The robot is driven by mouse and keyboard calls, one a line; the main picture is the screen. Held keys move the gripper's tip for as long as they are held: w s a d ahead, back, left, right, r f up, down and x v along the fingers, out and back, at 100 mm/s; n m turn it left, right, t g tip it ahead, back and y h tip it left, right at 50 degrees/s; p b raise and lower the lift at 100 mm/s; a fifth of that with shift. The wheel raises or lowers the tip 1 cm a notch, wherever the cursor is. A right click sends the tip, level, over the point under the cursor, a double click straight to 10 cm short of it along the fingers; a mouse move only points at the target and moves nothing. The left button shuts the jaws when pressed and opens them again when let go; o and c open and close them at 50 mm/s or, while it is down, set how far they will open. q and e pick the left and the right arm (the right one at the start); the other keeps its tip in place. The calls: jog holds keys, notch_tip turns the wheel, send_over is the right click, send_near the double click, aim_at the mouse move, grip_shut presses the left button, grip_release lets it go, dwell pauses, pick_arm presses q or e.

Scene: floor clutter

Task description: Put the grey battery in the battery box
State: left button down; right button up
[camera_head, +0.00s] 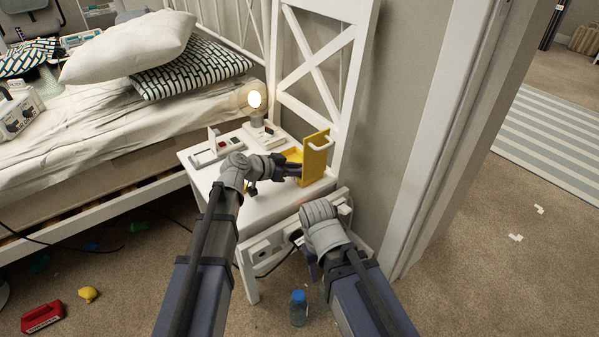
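A yellow box (316,160) with a pale handle stands at the right side of the white chair seat, and a lower yellow part (293,154) shows just left of it. It looks like the battery box. My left gripper (292,170) reaches over the seat with its fingers close to the lower front of the yellow box; whether they touch it or hold anything is too small to tell. My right gripper (306,246) is low in front of the chair, mostly hidden behind its own wrist. I cannot pick out the grey battery.
The white chair (262,207) stands between the bed (120,135) and the door frame (430,150). A pale tray with small coloured items (219,149) and a lit lamp (255,99) are at its back. A blue-capped bottle (298,309) and toys clutter the floor.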

pick_arm(q)
jog(key=shift+f, duration=0.15)
jog(key=c, duration=0.6)
grip_release()
jog(key=shift+s+a+r, duration=0.1)
jog(key=shift+r, duration=0.3)
jog(key=p+v, duration=0.5)
jog(key=v, duration=0.5)
jog(key=shift+s+a, duration=0.1)
jog(key=shift+a, duration=0.1)
jog(key=shift+s+a+r+p, duration=0.2)
jog(key=shift+s+a+p, duration=0.1)
jog(key=shift+a+p, duration=0.15)
